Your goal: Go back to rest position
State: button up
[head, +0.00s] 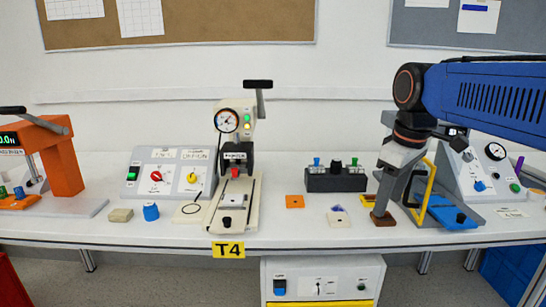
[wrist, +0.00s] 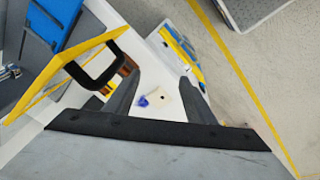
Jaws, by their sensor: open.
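My gripper (head: 390,192) hangs at the right of the head view, pointing down over the bench beside a yellow frame (head: 426,190) with a black handle. In the wrist view my gripper (wrist: 160,88) is open, with two grey fingers apart and nothing held between them. The grey control box (head: 136,188) at the left of the bench carries a red rotary knob (head: 155,176) and a yellow rotary knob (head: 192,178), well away from my gripper. Which way these knobs point is too small to tell.
The yellow frame (wrist: 50,90) is close to my left finger in the wrist view. A brown block (head: 383,219) is below my gripper. A blue-topped fixture (head: 452,216) and a gauge panel (head: 507,172) stand at right. A press (head: 236,190) stands mid-bench.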

jog(key=s+d+f+m+t, duration=0.2)
jog(key=s+f+m, duration=0.5)
jog(key=s+f, duration=0.9)
notch_tip(320, 180, down, 2)
jog(key=shift+s+d+f+m+t, duration=0.1)
jog(key=shift+s+d+m+t, duration=0.2)
jog(key=shift+s+m, duration=0.1)
